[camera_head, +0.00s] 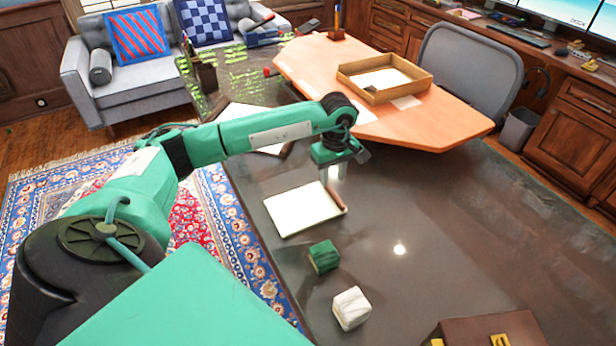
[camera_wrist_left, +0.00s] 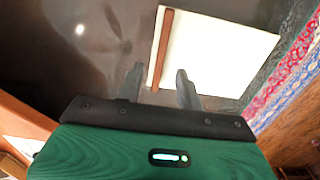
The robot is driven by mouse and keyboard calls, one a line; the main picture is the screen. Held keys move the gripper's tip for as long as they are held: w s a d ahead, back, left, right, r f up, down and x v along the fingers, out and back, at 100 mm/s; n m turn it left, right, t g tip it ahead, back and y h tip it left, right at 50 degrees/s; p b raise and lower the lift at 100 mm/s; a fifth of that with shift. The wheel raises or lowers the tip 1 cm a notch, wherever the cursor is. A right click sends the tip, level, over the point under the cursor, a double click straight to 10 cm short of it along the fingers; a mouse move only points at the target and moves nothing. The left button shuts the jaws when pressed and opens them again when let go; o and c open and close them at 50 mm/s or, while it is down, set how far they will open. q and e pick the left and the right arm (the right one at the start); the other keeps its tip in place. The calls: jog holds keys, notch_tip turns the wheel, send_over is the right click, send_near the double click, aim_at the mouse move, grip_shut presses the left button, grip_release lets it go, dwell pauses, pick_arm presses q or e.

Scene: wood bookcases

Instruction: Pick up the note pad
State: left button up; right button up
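The note pad (camera_head: 300,211) is a white pad with a brown strip along its right edge. It lies flat on the dark glossy table in the head view. In the left wrist view the pad (camera_wrist_left: 215,55) is at the upper right, its brown strip towards the fingers. My left gripper (camera_head: 334,178) hangs over the table, just beyond the strip end of the pad. In the wrist view its two fingers (camera_wrist_left: 159,82) are apart with nothing held between them, and the strip's end shows between them. My right gripper is not in view.
A green cube (camera_head: 324,257) and a white cube (camera_head: 351,308) stand on the table in front of the pad. A brown case (camera_head: 488,332) is at the front edge. A wooden desk section (camera_head: 440,125) with an open tray (camera_head: 384,94) lies behind. The table right of the pad is clear.

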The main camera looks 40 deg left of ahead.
aim_at(332, 190)
pick_arm(q)
notch_tip(332, 190, down, 4)
jog(key=shift+s+f+p, duration=0.1)
jog(key=shift+p, duration=0.4)
jog(key=shift+f, duration=0.35)
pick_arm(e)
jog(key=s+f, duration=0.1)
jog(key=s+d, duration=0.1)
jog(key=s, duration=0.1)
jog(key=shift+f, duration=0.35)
pick_arm(q)
jog(key=shift+c, duration=0.5)
grip_shut()
